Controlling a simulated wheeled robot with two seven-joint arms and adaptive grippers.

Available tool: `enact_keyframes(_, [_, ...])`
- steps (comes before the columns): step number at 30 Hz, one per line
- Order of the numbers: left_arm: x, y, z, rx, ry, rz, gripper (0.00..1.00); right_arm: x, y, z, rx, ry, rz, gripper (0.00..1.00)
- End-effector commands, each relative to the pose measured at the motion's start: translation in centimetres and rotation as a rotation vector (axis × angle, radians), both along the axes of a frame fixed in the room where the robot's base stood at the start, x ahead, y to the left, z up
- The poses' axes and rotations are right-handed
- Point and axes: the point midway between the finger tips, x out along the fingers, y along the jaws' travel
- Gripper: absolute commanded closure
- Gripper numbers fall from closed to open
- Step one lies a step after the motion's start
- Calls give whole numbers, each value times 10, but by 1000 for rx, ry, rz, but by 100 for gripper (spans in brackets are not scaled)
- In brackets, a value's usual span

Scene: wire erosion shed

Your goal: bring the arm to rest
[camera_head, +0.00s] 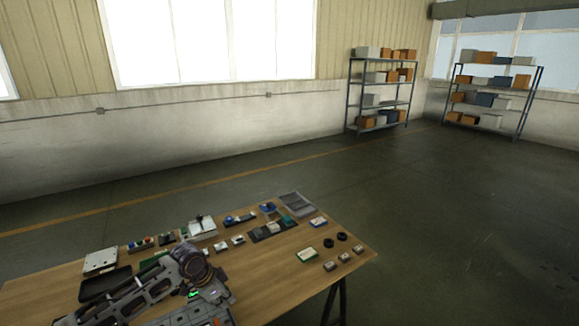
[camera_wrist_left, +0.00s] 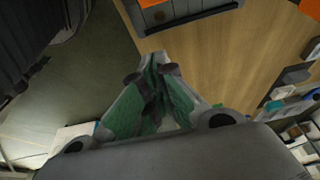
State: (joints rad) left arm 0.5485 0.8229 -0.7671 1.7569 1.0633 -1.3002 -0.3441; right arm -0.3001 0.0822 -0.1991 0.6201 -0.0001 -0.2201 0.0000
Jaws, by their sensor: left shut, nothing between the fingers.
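My left arm comes in from the lower left in the head view and reaches over the wooden table (camera_head: 262,290). The left gripper's fingers are hard to make out there. In the left wrist view my left gripper (camera_wrist_left: 158,85) is shut, its green-lined fingers together with nothing between them. The fingertips are over the edge of the wooden table (camera_wrist_left: 215,65), with the floor to the left. My right gripper does not show in either view.
A black tray (camera_head: 104,285) and a white box (camera_head: 101,260) lie on the table's left. Small parts and a grey mat (camera_head: 297,204) lie along the back. Loaded shelves (camera_head: 380,90) stand far off; the floor between is clear.

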Motion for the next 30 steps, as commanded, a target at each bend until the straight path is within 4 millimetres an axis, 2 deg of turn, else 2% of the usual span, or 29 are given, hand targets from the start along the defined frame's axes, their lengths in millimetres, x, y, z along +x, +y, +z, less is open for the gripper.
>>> enact_keyframes(9, [-38, -49, -17, -25, -4, -14, 100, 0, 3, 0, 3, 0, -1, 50])
enact_keyframes(15, [-63, -74, -23, -43, -13, 3, 100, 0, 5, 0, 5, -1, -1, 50])
enact_keyframes(23, [-91, -97, -24, -68, -26, 55, 100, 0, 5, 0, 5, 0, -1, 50])
enact_keyframes(30, [-116, -105, -23, -85, -35, 136, 100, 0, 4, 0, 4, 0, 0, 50])
